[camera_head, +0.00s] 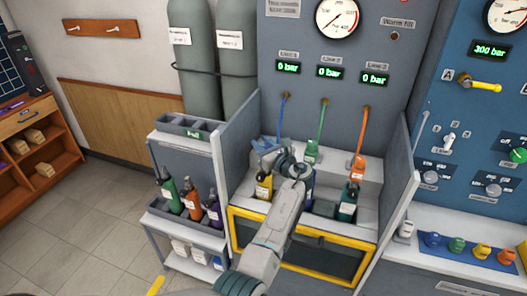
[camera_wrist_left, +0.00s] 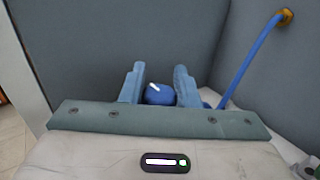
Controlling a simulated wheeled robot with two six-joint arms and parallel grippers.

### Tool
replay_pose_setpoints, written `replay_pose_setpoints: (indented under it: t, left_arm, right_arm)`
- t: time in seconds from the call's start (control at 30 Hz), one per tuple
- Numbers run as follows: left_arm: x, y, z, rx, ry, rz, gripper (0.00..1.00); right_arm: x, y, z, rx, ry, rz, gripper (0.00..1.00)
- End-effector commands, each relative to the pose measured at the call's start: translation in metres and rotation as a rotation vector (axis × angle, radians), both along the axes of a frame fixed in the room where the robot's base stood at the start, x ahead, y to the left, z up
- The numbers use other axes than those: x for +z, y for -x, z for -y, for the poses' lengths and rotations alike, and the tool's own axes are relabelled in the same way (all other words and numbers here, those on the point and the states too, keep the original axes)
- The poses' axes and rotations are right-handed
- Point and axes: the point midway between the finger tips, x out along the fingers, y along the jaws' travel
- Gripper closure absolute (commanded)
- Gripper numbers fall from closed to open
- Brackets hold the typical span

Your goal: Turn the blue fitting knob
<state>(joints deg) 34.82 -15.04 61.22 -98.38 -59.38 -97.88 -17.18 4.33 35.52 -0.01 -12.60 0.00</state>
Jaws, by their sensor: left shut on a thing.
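The blue fitting knob (camera_wrist_left: 159,96) is between the two fingers of my left gripper (camera_wrist_left: 159,82) in the left wrist view. It is round and blue with a small white mark on top. My left gripper is shut on it. In the head view my left gripper (camera_head: 265,146) is over the left part of the testbench recess, above a yellow bottle (camera_head: 264,186), and hides most of the knob. A blue hose (camera_head: 281,118) runs down from the panel beside it; it also shows in the left wrist view (camera_wrist_left: 245,68). My right gripper is not in view.
A green hose (camera_head: 321,123) and an orange hose (camera_head: 362,132) hang to the right, above more bottles. Grey side walls (camera_head: 237,140) bound the recess. The three line displays (camera_head: 330,73) read 0 bar. A cart (camera_head: 178,232) with several bottles stands left.

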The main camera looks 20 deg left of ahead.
Motion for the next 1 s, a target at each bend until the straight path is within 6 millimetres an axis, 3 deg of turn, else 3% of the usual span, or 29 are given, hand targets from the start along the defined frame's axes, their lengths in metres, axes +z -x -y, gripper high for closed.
replay_pose_setpoints:
  t: [0.2, 0.7, 0.73, 0.83, 1.0]
  left_arm:
    - [-0.004, 0.0011, -0.0006, 0.071, 0.0, -0.004, 0.94]
    - [-0.0028, 0.0019, -0.0011, 0.094, 0.001, -0.004, 0.94]
    - [-0.0028, 0.0019, -0.0012, 0.094, 0.001, -0.004, 0.69]
    - [-0.0025, 0.0018, -0.0011, 0.093, 0.001, -0.004, 0.5]
    - [-0.0014, 0.0016, -0.0011, 0.093, 0.0, -0.003, 0.49]
  right_arm:
    - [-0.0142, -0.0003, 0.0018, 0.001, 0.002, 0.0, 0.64]
    - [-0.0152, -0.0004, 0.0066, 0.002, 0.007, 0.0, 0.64]
    - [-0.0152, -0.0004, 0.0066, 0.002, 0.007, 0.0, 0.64]
    - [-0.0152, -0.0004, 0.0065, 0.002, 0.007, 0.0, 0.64]
    - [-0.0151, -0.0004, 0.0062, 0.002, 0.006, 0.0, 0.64]
